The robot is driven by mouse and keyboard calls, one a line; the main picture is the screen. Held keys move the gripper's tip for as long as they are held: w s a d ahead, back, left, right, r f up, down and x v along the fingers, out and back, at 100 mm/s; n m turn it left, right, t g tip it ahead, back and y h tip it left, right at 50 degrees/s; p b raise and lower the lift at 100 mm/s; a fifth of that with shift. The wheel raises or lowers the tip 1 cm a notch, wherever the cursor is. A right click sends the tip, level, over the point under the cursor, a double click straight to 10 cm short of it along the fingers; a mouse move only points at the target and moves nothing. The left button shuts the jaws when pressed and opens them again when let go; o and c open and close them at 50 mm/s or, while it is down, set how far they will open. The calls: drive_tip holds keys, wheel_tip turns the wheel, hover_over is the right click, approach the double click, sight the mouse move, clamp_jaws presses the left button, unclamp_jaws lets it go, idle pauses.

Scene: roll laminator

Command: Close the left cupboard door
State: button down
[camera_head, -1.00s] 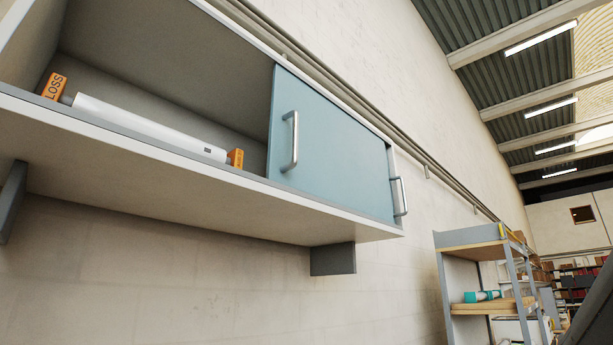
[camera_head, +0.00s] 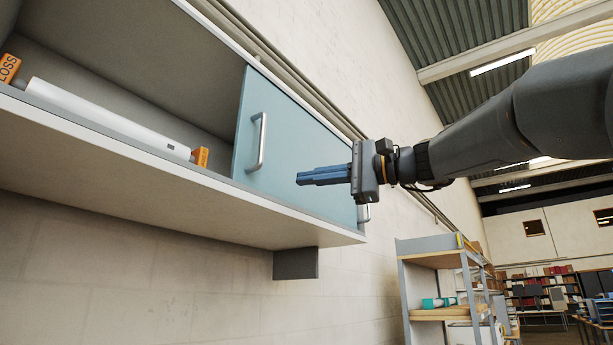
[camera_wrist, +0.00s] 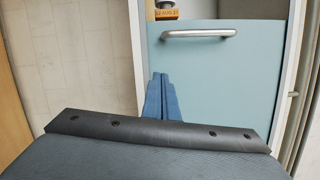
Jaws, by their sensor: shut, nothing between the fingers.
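The wall cupboard (camera_head: 110,142) is open on its left side. A pale blue sliding door (camera_head: 290,130) with a metal bar handle (camera_head: 258,142) covers its right part. A second handle (camera_head: 365,213) shows at the cupboard's right end, mostly behind my gripper and the blue door. My gripper (camera_head: 298,178) is shut and empty, with its blue fingers pointing left in front of the blue door, to the right of the bar handle. In the wrist view the fingers (camera_wrist: 162,80) are over the blue door (camera_wrist: 215,80), apart from the bar handle (camera_wrist: 200,33).
A white roll (camera_head: 105,118) with orange end blocks (camera_head: 200,157) lies in the open left part. A metal shelf rack (camera_head: 430,260) stands at the lower right. The space below the cupboard is clear.

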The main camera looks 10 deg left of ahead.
sight(252, 175)
drive_tip(key=a+p, duration=0.1)
drive_tip(key=a, duration=0.1)
drive_tip(key=a+p, duration=0.1)
drive_tip(key=a, duration=0.1)
drive_tip(key=w+a+p, duration=0.1)
drive_tip(key=a, duration=0.2)
drive_tip(key=shift+r, duration=0.25)
drive_tip(key=s, duration=0.1)
drive_tip(key=s+a+p, duration=0.1)
drive_tip(key=s, duration=0.1)
drive_tip(key=shift+a+r, duration=0.2)
drive_tip(key=shift+r, duration=0.15)
drive_tip(key=shift+s+a+p, duration=0.15)
drive_tip(key=shift+a+p, duration=0.1)
drive_tip(key=shift+p, duration=0.15)
drive_tip(key=shift+s, duration=0.1)
drive_tip(key=shift+f, duration=0.1)
